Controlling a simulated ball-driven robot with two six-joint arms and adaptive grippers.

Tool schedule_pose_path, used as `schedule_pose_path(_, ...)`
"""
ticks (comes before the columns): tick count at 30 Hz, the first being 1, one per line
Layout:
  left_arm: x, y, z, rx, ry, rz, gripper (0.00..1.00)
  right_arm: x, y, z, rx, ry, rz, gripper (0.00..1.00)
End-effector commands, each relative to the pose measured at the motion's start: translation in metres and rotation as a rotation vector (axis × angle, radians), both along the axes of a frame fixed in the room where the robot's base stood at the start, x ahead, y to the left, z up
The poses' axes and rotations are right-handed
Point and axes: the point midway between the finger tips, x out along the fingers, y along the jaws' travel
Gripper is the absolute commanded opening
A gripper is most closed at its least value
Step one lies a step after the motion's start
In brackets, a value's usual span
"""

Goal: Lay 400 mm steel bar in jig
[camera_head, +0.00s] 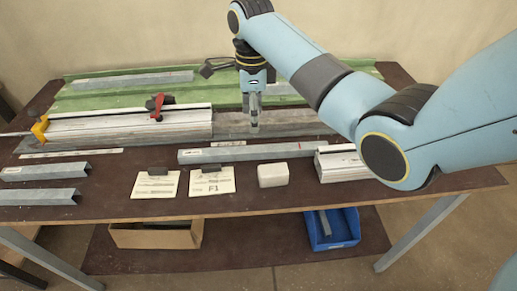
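Several grey steel bars are in view. A long one (250,152) lies across the front middle of the bench. Two shorter ones, one (45,172) behind the other (40,196), lie at the left front. Another bar (130,80) lies on the green surface at the back. The jig (150,121) is a pale profile rail on a grey base (285,122), with a red clamp (158,106) and a yellow clamp (40,129). My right gripper (251,112) points down over the grey base; its fingers look close together, and any grip is unclear. My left gripper is out of view.
Two paper cards (156,186) (212,183), a white block (273,175) and a short profile (340,164) sit along the bench's front. Below are a cardboard box (155,236) and a blue bin (333,230). My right arm hides the bench's right side.

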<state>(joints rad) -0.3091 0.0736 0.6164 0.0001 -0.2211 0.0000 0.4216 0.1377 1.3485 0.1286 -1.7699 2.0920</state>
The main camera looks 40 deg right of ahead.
Motion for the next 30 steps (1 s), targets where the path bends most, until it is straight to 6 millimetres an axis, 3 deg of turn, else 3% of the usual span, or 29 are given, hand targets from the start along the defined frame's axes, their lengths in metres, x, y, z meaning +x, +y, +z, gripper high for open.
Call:
schedule_pose_path(9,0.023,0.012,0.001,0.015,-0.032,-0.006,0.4,-0.001,0.0,-0.047,0.0,0.002,0.001,0.56)
schedule_pose_path(14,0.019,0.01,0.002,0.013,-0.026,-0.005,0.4,-0.003,-0.001,-0.06,0.0,0.004,0.002,0.56)
schedule_pose_path(21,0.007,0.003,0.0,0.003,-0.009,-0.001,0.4,-0.007,-0.001,-0.096,0.001,0.003,0.003,0.56)
schedule_pose_path(30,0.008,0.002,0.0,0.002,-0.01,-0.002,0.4,-0.007,-0.001,-0.102,0.0,0.0,0.003,0.56)
